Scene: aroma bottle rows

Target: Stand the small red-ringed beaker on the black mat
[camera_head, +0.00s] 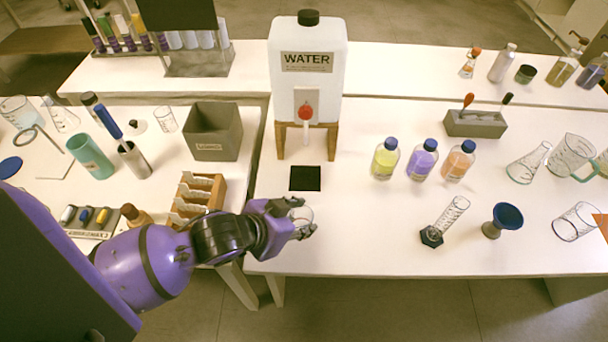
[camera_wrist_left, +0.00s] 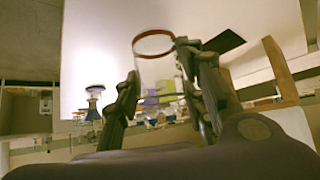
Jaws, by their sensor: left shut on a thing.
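The small clear beaker (camera_head: 306,213) is between the fingers of my left gripper (camera_head: 301,217), which is shut on it. In the left wrist view the beaker (camera_wrist_left: 156,70) shows its red ring at the rim, with a finger on each side. The black mat (camera_head: 305,178) lies bare on the white table in front of the water tank, just beyond the gripper and beaker. The mat also shows in the left wrist view (camera_wrist_left: 224,42), beside the right finger. My right gripper is not in view.
The water tank (camera_head: 307,60) stands on a wooden stand behind the mat. A wooden rack (camera_head: 199,193) and a grey bin (camera_head: 213,131) are to the left. Bottles with yellow (camera_head: 385,160), purple (camera_head: 422,160) and orange (camera_head: 458,161) contents stand right.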

